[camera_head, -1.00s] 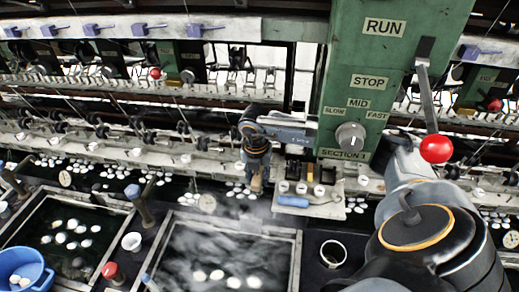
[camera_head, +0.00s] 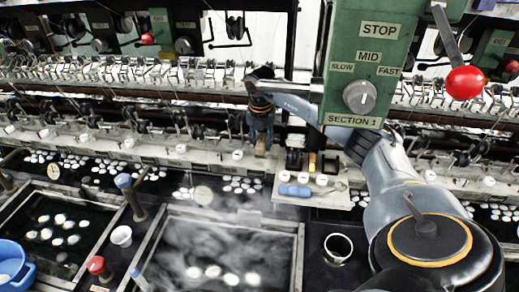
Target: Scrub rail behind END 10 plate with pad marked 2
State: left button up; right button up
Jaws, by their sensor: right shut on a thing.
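My right gripper (camera_head: 261,140) reaches in from the right and points down at the pale rail (camera_head: 220,158) in the middle of the picture. It is shut on a small tan piece, apparently the pad (camera_head: 260,149), which shows only partly below the fingers. No mark can be read on it. The pad is at or just over the rail's front part; I cannot tell whether it touches. Small plates sit along the rail, but their lettering is too small to read, so I cannot pick out END 10. My left gripper is not in view.
A green control box (camera_head: 362,60) with a red-knobbed lever (camera_head: 464,82) stands close to my right arm. A small shelf (camera_head: 318,196) holds white cups and a blue-handled tool. Steaming basins (camera_head: 215,245) with cocoons, a metal cup (camera_head: 338,247) and a blue bowl (camera_head: 12,265) lie in front.

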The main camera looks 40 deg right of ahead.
aim_at(260, 164)
jog(key=shift+f+b, duration=2.05)
jog(key=shift+f, duration=0.85)
jog(key=shift+f, duration=0.35)
jog(key=shift+s+d, duration=0.15)
jog(key=shift+s+d, duration=0.55)
jog(key=shift+s, duration=0.1)
jog(key=shift+w+a, duration=0.85)
jog(key=shift+w, duration=0.2)
jog(key=shift+w+a, duration=0.2)
jog(key=shift+a, duration=0.05)
